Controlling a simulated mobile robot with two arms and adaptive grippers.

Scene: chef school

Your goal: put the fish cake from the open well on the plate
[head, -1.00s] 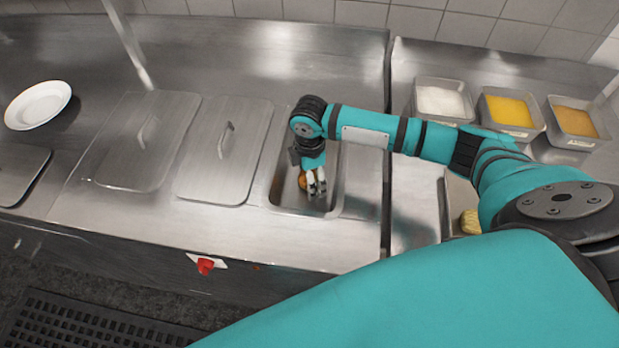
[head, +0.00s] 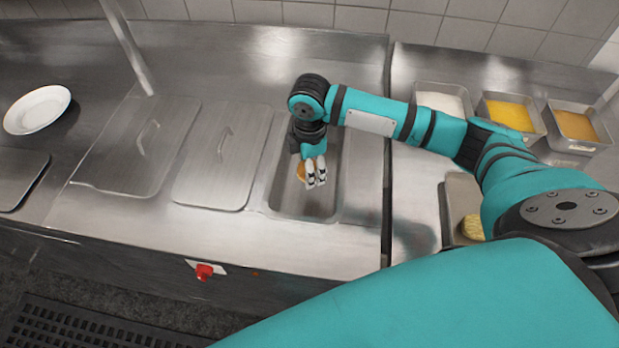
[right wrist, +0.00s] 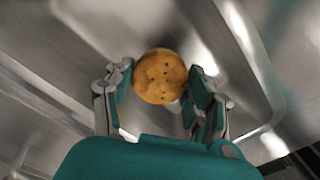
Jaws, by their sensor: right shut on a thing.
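The fish cake (right wrist: 160,77) is a round golden-brown patty with dark specks, held between the fingers of my right gripper (right wrist: 163,92) in the right wrist view. In the head view the right gripper (head: 316,172) is over the open well (head: 300,205), and only an edge of the fish cake (head: 301,172) shows beside its fingers. The gripper is shut on the fish cake. The white plate (head: 37,110) lies at the far left of the counter and looks empty. My left gripper is not in view.
Two lidded wells, with a nearer lid (head: 222,155) and a farther lid (head: 140,147), lie between the open well and the plate. A slanted metal post (head: 126,45) rises behind them. Several food containers, including a yellow one (head: 508,115), stand at right.

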